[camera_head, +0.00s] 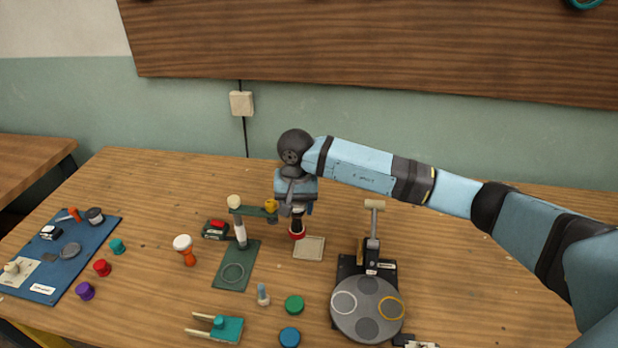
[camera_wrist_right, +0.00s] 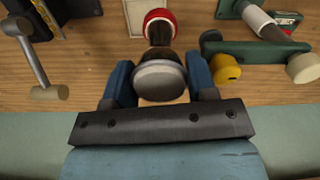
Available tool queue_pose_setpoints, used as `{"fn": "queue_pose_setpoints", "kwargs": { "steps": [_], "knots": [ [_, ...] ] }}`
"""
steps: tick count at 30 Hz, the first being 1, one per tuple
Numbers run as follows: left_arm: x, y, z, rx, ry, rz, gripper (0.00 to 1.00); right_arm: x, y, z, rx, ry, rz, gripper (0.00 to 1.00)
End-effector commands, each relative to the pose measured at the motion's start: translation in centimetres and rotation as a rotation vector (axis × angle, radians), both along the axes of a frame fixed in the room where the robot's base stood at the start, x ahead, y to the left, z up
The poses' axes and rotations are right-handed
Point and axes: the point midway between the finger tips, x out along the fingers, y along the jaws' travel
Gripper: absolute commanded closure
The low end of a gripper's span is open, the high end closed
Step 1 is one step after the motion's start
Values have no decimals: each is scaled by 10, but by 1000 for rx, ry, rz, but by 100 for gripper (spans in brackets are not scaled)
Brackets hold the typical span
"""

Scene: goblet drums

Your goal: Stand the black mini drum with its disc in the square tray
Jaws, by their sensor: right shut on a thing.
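The black mini drum (camera_head: 298,223) has a black waist and a red-and-white foot in the head view. In the right wrist view the drum (camera_wrist_right: 160,34) shows a broad grey disc (camera_wrist_right: 159,82) at the near end and a red foot at the far end. My right gripper (camera_head: 296,208) is shut on the disc end, with a blue finger on each side. The drum looks roughly upright by the back left corner of the pale square tray (camera_head: 309,249). Its height above the table is hard to tell. My left gripper is not in view.
A green stand (camera_head: 243,212) with a yellow knob is close left of my gripper. A black machine with a grey round plate (camera_head: 367,309) stands right of the tray. An orange-and-white goblet drum (camera_head: 187,249), coloured caps and a blue mat (camera_head: 60,252) lie left.

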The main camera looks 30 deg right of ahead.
Motion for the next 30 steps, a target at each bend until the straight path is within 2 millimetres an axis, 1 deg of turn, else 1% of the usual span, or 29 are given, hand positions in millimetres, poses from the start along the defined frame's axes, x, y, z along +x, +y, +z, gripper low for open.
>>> {"fn": "queue_pose_setpoints", "kwargs": {
  "steps": [1, 3, 6, 9, 11, 14, 17, 23, 30],
  "knots": [
    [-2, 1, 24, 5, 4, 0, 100, 2, -4, 16, 2, 8, -87, 61],
    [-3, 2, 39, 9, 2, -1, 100, 5, -10, 18, 3, 10, -214, 61],
    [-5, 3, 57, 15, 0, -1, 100, 8, -20, 19, -1, 12, -387, 61],
    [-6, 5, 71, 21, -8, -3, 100, 9, -29, 17, -5, 14, -528, 61],
    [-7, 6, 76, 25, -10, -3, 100, 9, -32, 15, -8, 15, -588, 61],
    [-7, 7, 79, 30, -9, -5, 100, 9, -36, 12, -11, 14, -654, 61],
    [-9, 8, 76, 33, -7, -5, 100, 9, -38, 8, -13, 15, -682, 61],
    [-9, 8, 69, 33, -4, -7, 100, 9, -38, -1, -12, 14, -684, 61],
    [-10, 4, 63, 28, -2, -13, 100, 9, -38, -22, -12, 16, -682, 61]
  ]
}}
